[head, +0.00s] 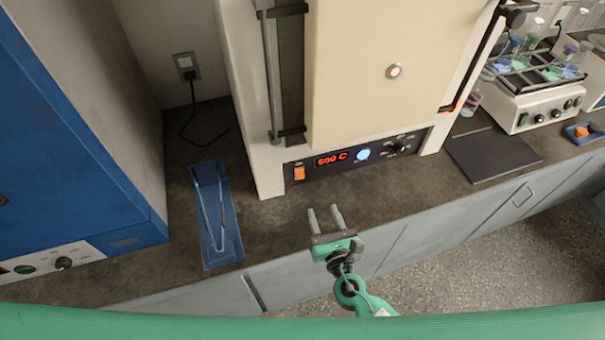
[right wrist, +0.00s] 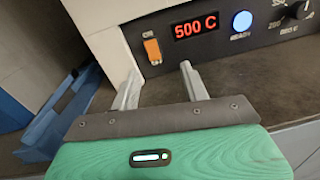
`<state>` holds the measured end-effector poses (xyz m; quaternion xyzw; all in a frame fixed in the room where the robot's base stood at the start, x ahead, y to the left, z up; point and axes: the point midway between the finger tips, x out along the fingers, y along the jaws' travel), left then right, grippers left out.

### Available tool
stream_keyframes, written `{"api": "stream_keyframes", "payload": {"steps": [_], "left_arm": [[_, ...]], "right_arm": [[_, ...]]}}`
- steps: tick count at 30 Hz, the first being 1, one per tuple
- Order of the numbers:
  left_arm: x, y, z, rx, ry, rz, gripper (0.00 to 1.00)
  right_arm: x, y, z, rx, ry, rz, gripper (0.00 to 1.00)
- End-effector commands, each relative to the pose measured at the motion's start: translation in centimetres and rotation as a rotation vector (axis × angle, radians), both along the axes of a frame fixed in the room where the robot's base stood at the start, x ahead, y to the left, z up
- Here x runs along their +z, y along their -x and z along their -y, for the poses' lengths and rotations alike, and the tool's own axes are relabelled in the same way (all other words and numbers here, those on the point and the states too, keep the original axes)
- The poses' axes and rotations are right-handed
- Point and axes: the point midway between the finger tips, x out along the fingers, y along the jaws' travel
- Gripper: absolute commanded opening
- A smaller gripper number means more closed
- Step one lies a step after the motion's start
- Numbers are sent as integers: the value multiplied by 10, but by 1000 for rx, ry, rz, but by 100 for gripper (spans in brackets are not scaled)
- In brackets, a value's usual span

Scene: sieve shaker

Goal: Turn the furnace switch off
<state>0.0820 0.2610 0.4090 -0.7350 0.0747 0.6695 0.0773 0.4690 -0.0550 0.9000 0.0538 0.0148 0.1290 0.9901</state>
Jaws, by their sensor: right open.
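The furnace (head: 355,75) is a cream box with a closed door, standing on the dark counter. My right gripper (head: 324,212) is open and empty, in front of the panel near the counter's front edge, a little below and right of the switch. Its fingers point toward the panel and are apart from the switch. My left gripper is not in view.
A blue tray with tongs (head: 217,220) lies on the counter left of the furnace. A blue cabinet (head: 70,120) stands at the far left. A dark mat (head: 490,155) and a shaker with flasks (head: 540,105) are at the right. Counter in front of the panel is clear.

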Motion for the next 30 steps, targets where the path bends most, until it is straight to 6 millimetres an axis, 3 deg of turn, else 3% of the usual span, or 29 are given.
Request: {"api": "stream_keyframes", "payload": {"steps": [8,21,30], "left_arm": [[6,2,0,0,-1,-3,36],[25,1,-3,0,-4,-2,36],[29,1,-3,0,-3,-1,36]], "right_arm": [[3,-11,-18,58,108,51,45],[3,-91,-44,56,103,48,45],[1,-124,-54,56,103,46,45]]}}
